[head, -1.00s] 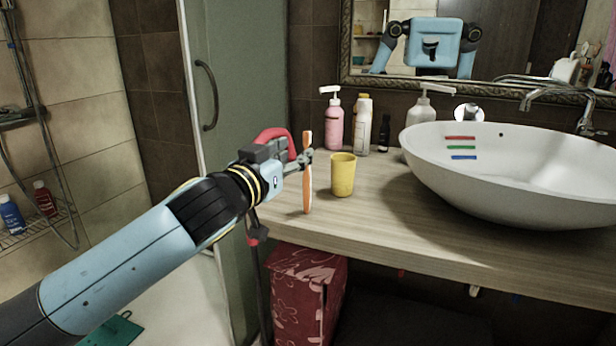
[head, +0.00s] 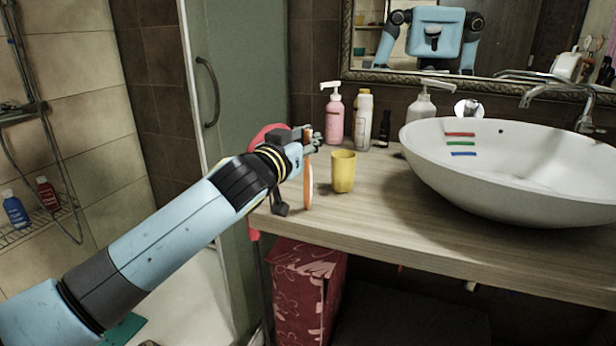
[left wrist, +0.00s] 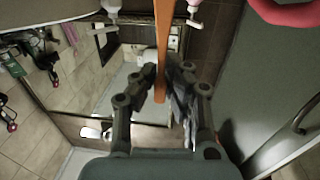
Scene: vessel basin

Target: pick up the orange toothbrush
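The orange toothbrush (head: 308,185) stands upright at the front left edge of the wooden counter, left of the yellow cup (head: 343,172) and apart from it. My left gripper (head: 311,138) reaches in from the left and is shut on the toothbrush near its upper end. In the left wrist view the orange toothbrush (left wrist: 163,40) runs between the two fingers of my left gripper (left wrist: 166,80). I cannot tell whether its lower end touches the counter. My right gripper is not in view.
The wooden counter (head: 400,210) carries a pink pump bottle (head: 334,120), a white bottle (head: 362,125), a small dark bottle (head: 384,130) and a white basin (head: 500,190). A red patterned box (head: 300,295) stands below. A glass shower door (head: 240,80) is behind my arm.

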